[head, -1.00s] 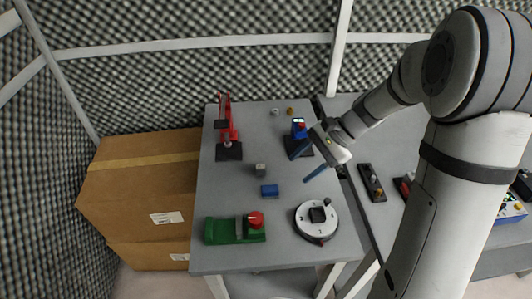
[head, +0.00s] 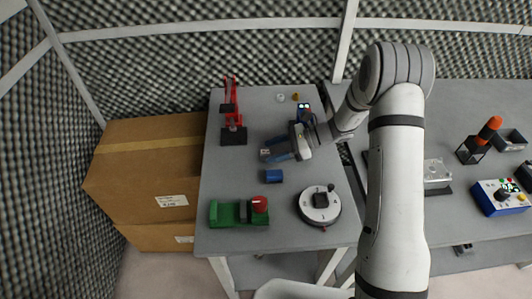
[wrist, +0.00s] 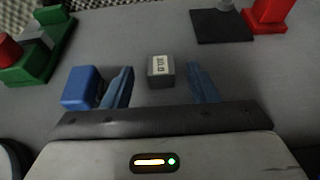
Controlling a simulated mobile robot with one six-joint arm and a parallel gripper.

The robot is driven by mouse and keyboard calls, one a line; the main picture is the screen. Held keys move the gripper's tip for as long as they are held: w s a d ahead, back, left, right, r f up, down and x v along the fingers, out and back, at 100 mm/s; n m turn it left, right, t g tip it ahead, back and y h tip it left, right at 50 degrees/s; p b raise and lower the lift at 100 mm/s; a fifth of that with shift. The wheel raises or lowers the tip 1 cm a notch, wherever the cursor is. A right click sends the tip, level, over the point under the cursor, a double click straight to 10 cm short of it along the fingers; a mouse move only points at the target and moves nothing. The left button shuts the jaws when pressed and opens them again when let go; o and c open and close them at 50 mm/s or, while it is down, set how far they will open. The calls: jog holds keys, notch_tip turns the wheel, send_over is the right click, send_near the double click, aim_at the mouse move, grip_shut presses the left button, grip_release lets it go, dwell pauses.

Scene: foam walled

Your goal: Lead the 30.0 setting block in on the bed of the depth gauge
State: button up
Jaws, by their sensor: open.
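The setting block (wrist: 153,82) is a small grey block with a pale label on top, its print too small to read surely, lying on the table. In the wrist view my gripper (wrist: 160,70) is open, with one blue finger on each side of the block and a gap on both sides.
A blue block (head: 274,176) lies close beside my finger, left in the wrist view (wrist: 82,88). A red lever stand (head: 233,135) is behind left. A green fixture (head: 226,213) with a red knob and a round white dial (head: 319,204) stand at the front.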

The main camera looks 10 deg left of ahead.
aim_at(267, 151)
jog(key=x, duration=0.3)
jog(key=shift+a, duration=0.2)
grip_shut()
dwell(0.3)
